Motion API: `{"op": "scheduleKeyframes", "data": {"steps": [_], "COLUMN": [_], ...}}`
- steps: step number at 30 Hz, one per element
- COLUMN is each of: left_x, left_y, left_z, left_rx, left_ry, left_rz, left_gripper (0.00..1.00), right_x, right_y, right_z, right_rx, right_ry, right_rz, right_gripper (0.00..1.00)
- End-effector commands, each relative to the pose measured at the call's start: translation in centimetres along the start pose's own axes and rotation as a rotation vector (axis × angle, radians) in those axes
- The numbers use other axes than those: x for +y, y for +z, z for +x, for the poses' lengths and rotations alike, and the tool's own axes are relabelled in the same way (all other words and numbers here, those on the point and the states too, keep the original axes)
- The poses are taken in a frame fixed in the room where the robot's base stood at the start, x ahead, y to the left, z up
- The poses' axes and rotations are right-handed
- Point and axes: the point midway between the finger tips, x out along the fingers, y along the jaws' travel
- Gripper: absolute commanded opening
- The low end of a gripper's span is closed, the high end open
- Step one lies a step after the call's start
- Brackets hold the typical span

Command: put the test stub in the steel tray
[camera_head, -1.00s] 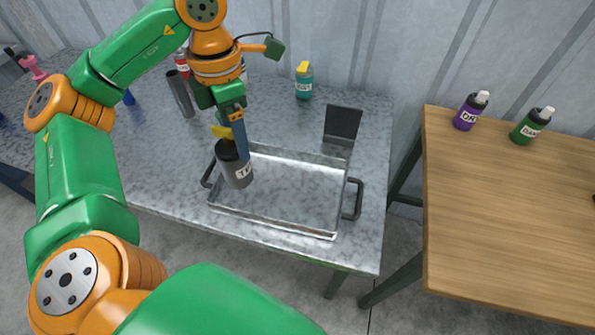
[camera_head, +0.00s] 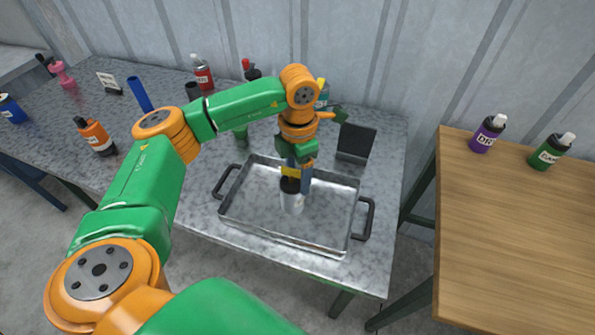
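The test stub (camera_head: 291,200), a short cylinder with a dark top and a pale label side, stands about upright inside the steel tray's outline. I cannot tell whether its base touches the tray floor. The steel tray (camera_head: 247,221) is a shallow metal tray with dark handles at its left and right ends, on the grey speckled table. My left gripper (camera_head: 296,183) points down into the tray, its fingers at the stub's upper rim, seemingly shut on it; the fingers partly hide the rim. The label text is unreadable now. My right gripper is not in view.
A dark upright plate (camera_head: 356,141) stands behind the tray's right end. An orange bottle (camera_head: 96,137), a blue tube (camera_head: 139,94) and a red bottle (camera_head: 203,75) stand to the left. A wooden table (camera_head: 520,235) with purple and green bottles is at right, across a gap.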

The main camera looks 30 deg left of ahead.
Motion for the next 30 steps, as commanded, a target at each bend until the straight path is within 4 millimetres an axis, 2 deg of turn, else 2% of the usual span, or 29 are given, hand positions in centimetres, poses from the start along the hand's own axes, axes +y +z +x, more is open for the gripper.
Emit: {"op": "scheduleKeyframes", "data": {"steps": [1,3,10,12,14,20,25,30], "left_x": [0.0,0.0,0.0,0.0,0.0,0.0,0.0,0.0], "left_y": [0.0,0.0,0.0,0.0,0.1,0.1,0.0,0.0], "left_z": [0.0,0.0,-0.1,-0.7,-1.1,-6.3,-11.0,-12.5], "left_rx": [0.0,0.0,0.0,0.0,-0.003,-0.007,-0.002,-0.001], "left_ry": [0.0,0.0,0.0,0.0,0.0,0.002,0.003,0.001], "left_rz": [0.0,0.0,0.0,0.0,0.0,0.0,0.0,0.0], "left_gripper": [0.83,1.0,1.0,1.0,1.0,1.0,1.0,1.0], "right_x": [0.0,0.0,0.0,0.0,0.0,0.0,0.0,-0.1], "right_y": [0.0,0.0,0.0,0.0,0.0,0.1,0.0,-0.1], "right_z": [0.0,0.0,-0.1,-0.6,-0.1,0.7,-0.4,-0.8], "right_rx": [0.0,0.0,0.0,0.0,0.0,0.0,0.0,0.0], "right_ry": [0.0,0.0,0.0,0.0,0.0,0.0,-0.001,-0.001], "right_rz": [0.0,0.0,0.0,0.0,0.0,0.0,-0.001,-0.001], "right_gripper": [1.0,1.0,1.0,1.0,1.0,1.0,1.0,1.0]}}
